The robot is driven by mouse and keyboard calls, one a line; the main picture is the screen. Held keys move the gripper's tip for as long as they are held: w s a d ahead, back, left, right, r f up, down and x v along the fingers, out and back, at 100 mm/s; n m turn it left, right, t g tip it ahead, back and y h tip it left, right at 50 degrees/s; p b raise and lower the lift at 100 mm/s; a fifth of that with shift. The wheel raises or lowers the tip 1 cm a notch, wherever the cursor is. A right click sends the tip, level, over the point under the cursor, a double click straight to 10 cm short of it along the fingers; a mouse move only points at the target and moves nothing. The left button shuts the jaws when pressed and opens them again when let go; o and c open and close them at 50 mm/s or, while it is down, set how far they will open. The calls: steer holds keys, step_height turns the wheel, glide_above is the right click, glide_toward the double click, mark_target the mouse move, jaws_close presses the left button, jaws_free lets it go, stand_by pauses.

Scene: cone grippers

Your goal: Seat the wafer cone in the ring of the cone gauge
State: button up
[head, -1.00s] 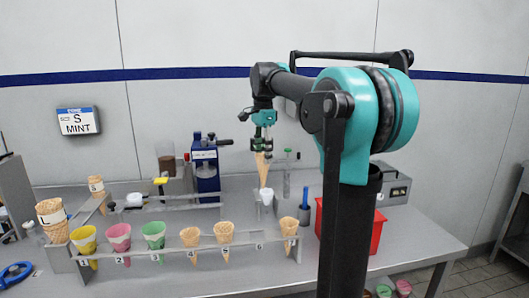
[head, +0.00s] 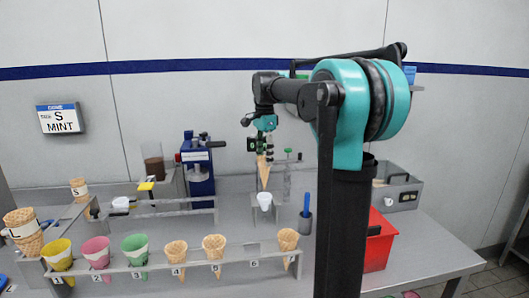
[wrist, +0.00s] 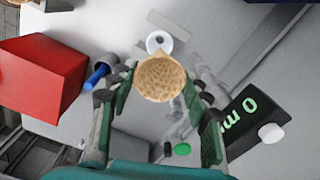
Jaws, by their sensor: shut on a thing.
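My gripper (head: 263,147) is shut on the wafer cone (head: 263,172), whose tip points down. In the wrist view the cone's open round mouth (wrist: 160,80) faces the camera between the green finger pads of my gripper (wrist: 160,95). A small white tapered cup (head: 264,200) shows just below the tip in the head view. In the wrist view its white ring-shaped top (wrist: 159,42) lies beyond the cone's mouth, partly overlapped by it. I cannot tell if this is the gauge's ring. A dark display (wrist: 240,118) reading "0 m", cut off by a finger, may belong to the gauge.
A rack (head: 130,268) of numbered cones stands in front; slot 6 looks empty. A blue machine (head: 197,165) is at the back left. A red bin (head: 378,243) and a pot with a blue-handled tool (head: 307,207) stand at right. A green-capped clear piece (wrist: 182,148) is close by.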

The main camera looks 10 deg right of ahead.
mark_target(264, 183)
steer(key=shift+f, duration=5.65)
steer(key=o, duration=0.8)
steer(key=shift+r, duration=0.1)
step_height(264, 183, up, 12)
steer(key=shift+f, duration=0.1)
